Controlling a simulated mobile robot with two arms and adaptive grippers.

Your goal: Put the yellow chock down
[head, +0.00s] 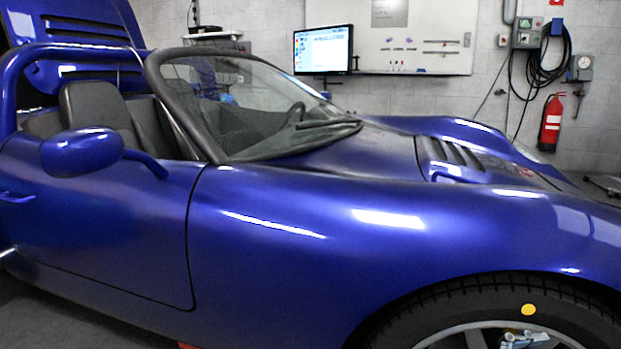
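No yellow chock shows in the head view. Neither of my grippers is in view, so I cannot see whether one holds the chock. A blue open-top car (290,225) fills most of the picture, its nose to the right. Its front tire (450,315) shows at the lower right, cut off by the bottom edge. A small round yellow spot (528,309) is on the tire's sidewall. The floor around this wheel is hidden or out of frame.
A bit of grey floor (45,320) shows at the lower left, with a small red thing (188,345) at the bottom edge. Behind the car are a monitor (323,50), a whiteboard (425,40), a fire extinguisher (551,122) and hanging black cables (540,75).

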